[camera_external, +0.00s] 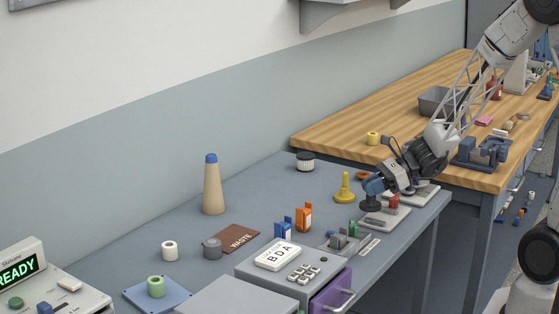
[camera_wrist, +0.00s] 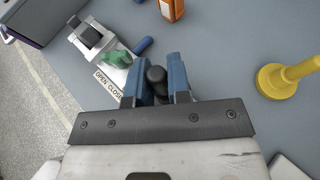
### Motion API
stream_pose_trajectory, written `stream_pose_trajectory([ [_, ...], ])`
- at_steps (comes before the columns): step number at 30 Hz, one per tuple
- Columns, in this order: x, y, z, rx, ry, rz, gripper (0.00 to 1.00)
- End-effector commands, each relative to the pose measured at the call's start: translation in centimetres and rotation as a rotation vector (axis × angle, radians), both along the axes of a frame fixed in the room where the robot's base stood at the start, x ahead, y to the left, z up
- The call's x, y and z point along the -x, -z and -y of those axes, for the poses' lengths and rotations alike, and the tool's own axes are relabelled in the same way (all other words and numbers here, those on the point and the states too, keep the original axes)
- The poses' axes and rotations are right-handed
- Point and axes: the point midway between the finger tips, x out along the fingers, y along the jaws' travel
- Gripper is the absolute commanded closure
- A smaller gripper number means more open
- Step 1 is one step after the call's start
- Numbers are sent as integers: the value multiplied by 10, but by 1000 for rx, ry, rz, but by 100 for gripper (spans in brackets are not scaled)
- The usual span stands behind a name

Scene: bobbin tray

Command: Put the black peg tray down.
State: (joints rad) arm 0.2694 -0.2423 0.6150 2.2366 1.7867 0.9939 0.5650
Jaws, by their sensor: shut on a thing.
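My gripper (camera_external: 373,186) is over the right part of the blue-grey table in the external view. In the wrist view its two blue fingers (camera_wrist: 158,78) are shut on the black peg tray (camera_wrist: 156,74), whose rounded peg top shows between them. In the external view the tray's dark round base (camera_external: 370,207) shows under the fingers, at or just above the table top; I cannot tell if it touches. The tray looks upright. The fingers hide much of it.
A yellow peg tray (camera_external: 345,190) stands close by; it also shows in the wrist view (camera_wrist: 284,80). A fixture with a green part (camera_wrist: 117,58) and an OPEN CLOSE label lies near. A red-topped fixture (camera_external: 390,208) sits beside the gripper. Bare table lies left of the yellow tray.

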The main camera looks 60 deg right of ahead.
Motion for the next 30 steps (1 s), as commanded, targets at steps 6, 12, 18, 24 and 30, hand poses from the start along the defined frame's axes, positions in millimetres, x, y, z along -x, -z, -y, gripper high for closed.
stream_pose_trajectory([
  [6,-42,-5,-1,-5,-55,7,100],
  [12,-88,-8,-4,-9,-118,10,100],
  [18,-133,-9,-9,-9,-182,11,100],
  [24,-177,-8,-15,-8,-247,9,100],
  [30,-216,-5,-21,-4,-306,6,100],
])
